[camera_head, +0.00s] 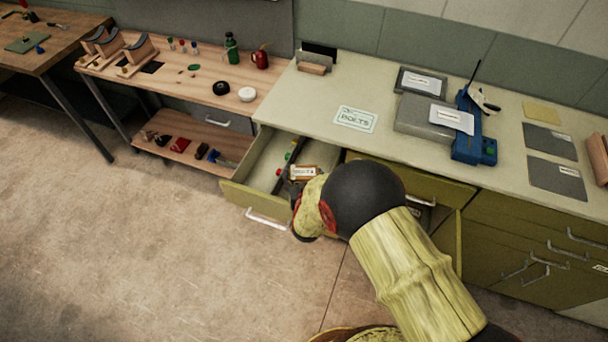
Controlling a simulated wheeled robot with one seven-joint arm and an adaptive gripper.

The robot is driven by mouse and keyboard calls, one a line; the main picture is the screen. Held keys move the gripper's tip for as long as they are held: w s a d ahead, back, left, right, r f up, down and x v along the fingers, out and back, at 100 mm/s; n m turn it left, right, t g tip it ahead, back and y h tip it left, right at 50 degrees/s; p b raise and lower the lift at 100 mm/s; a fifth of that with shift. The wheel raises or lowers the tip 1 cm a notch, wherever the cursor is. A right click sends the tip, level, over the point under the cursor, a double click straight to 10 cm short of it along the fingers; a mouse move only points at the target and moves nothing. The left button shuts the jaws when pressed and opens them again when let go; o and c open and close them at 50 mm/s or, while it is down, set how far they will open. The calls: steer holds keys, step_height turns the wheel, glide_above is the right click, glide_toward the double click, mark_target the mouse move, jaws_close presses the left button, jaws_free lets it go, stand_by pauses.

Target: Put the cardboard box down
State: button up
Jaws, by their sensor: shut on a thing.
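The cardboard box (304,172) is small and brown with a white label on its upper face. It is at the end of my arm, over or inside the open drawer (238,194) at the counter's left end. My gripper (290,175) is dark and shut on the box; my wrist and forearm hide much of it. I cannot tell whether the box touches the drawer floor. A pale card with green lettering (355,119) lies flat on the counter (320,95), above and right of the box, with nothing on it.
Small green and red items lie in the drawer near my gripper. Another drawer (420,183) stands partly open behind my arm. A grey case (425,117) and a blue tool (473,135) occupy the counter's middle. A wooden bench (180,85) with bottles stands at left.

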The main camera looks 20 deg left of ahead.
steer(key=shift+r, duration=0.1)
steer(key=shift+f+b, duration=0.35)
steer(key=shift+b, duration=0.05)
steer(key=shift+f, duration=0.2)
